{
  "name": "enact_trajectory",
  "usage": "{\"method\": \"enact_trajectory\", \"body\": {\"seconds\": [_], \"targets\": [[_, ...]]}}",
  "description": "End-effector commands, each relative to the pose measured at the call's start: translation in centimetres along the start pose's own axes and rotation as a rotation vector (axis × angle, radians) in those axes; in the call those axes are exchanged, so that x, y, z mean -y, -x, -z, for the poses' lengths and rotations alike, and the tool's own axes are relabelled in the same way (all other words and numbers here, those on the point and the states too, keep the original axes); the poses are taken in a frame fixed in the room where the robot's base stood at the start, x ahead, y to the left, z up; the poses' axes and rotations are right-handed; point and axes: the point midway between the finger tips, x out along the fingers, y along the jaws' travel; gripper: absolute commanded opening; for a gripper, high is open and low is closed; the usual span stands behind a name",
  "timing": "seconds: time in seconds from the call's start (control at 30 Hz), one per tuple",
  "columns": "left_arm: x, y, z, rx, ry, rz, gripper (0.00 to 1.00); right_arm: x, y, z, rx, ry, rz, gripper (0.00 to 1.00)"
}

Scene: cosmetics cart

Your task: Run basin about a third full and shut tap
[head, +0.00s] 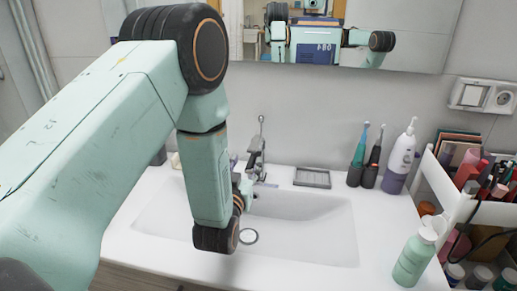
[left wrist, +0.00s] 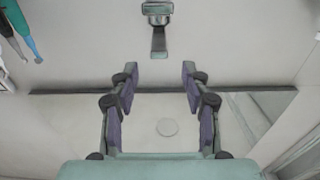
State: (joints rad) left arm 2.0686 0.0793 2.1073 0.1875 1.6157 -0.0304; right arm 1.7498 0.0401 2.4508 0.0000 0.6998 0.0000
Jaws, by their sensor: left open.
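The white basin (head: 310,225) is set in a white counter, and its round drain (head: 248,236) shows. I can make out no water in it and no stream from the tap. The chrome tap (head: 257,158) stands at the basin's back edge, its thin lever pointing up. My left gripper (head: 262,188) is over the back of the basin, close in front of the tap; my forearm hides part of it. In the left wrist view, its purple fingers (left wrist: 159,75) are apart and empty. The tap (left wrist: 158,30) appears beyond the gap between them, apart from both. My right gripper is not seen directly.
Right of the tap are a soap dish (head: 312,178), two toothbrushes (head: 357,160) in dark holders and a white-purple bottle (head: 399,165). A mirror (head: 410,30) hangs behind.

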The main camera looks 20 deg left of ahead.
Motion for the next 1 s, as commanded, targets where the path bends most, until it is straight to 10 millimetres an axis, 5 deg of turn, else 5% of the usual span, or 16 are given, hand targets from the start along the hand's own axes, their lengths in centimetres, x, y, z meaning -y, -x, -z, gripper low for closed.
{"method": "enact_trajectory", "body": {"seconds": [0.5, 1.0], "targets": [[0.0, -6.8, 0.1, -0.003, 0.002, 0.000, 0.47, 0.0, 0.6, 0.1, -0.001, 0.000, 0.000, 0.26], [-0.4, -7.9, 0.0, -0.001, 0.000, -0.004, 0.42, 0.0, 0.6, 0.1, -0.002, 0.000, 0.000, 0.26]]}}
